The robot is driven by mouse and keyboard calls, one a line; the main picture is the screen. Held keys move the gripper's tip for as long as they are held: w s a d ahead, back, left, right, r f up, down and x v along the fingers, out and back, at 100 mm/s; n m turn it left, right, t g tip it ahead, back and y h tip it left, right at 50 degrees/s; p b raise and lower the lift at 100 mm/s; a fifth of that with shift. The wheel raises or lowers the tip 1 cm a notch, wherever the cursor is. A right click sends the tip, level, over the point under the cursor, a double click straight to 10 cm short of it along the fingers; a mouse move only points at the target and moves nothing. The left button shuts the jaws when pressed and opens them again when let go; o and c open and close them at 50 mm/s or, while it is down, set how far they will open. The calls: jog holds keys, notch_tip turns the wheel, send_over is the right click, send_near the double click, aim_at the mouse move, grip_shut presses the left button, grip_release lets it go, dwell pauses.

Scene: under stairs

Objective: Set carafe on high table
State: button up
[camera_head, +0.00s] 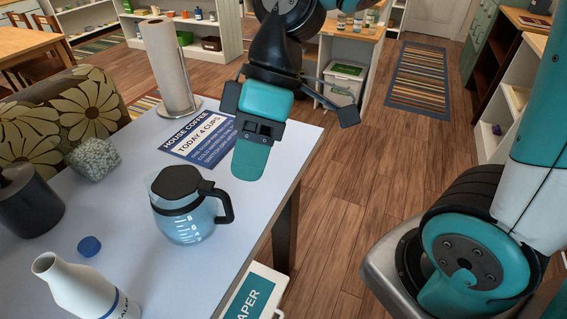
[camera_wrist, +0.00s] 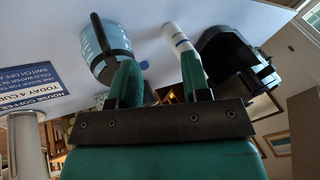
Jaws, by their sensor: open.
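The carafe (camera_head: 187,222) is bluish clear glass with a dark lid and a dark handle on its right side. It stands upright on a pale-topped table (camera_head: 132,150). My gripper (camera_head: 250,160) is above and beyond the carafe, near the table's right edge, apart from the handle. In the wrist view, my gripper (camera_wrist: 160,78) has its two green fingers spread with nothing held between them. The carafe (camera_wrist: 113,36) appears beyond the left finger there, partly hidden by it.
A paper towel roll (camera_head: 166,65), printed sign (camera_head: 200,140), white bottle (camera_head: 85,287), blue cap (camera_head: 89,246), dark canister (camera_head: 27,200) and speckled cube (camera_head: 94,159) share the tabletop. A white bin (camera_head: 250,298) is beside the table. Wood floor (camera_head: 345,190) is open to the right.

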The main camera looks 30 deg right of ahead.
jog(key=s+m, duration=0.1)
jog(key=s+d+m+t, duration=0.1)
jog(key=s+m, duration=0.1)
jog(key=s+d+r+m+t+h, duration=0.1)
jog(key=s+m, duration=0.1)
jog(key=shift+s, duration=0.2)
dwell(1.0)
